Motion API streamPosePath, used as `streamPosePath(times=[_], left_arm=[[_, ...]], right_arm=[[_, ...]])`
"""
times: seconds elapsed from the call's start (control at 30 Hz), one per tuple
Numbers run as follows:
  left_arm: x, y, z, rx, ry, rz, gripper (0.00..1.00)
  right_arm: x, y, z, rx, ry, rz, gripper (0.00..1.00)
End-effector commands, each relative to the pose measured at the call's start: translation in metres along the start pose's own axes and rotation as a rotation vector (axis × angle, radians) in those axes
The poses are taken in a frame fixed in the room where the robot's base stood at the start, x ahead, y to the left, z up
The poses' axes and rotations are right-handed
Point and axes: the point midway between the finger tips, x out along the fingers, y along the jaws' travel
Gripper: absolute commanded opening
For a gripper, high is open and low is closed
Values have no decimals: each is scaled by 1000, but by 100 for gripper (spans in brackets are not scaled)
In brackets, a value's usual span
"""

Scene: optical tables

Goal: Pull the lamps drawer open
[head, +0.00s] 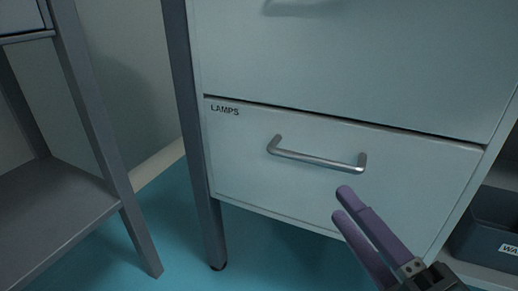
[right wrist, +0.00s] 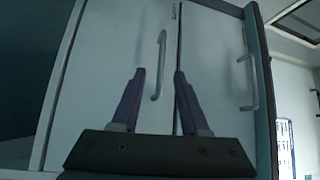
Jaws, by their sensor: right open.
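The lamps drawer (head: 250,165) is the lower, pale grey drawer in the head view, with the label "LAMPS" at its upper left. Its front looks flush with the cabinet. Its silver bar handle (head: 315,158) runs across the upper middle of the front. My right gripper (head: 342,203) is open and empty, below and to the right of the handle, apart from it. In the right wrist view the lamps handle (right wrist: 160,65) shows beyond and between the two purple fingers (right wrist: 158,75). My left gripper is not in view.
Another drawer (head: 330,55) with its own handle sits above. A grey table frame with a lower shelf (head: 50,205) stands at the left. A dark bin (head: 490,230) sits on a shelf at the right. Blue floor (head: 255,250) shows beneath the cabinet.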

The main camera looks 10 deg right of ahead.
Motion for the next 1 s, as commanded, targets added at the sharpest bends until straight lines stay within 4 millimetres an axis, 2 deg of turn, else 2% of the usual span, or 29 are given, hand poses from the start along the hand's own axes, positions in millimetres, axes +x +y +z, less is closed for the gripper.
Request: streamPosePath(times=[0.17,0.4,0.6,0.77,1.0], left_arm=[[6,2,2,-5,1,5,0],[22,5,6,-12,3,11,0],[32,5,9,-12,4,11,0],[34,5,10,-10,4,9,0],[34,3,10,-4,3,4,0]], right_arm=[[12,0,-5,18,22,-22,44],[58,0,-6,16,21,-23,44],[88,-1,-6,16,20,-21,44],[97,-2,-6,15,18,-18,44],[98,-3,-6,14,18,-17,44]])
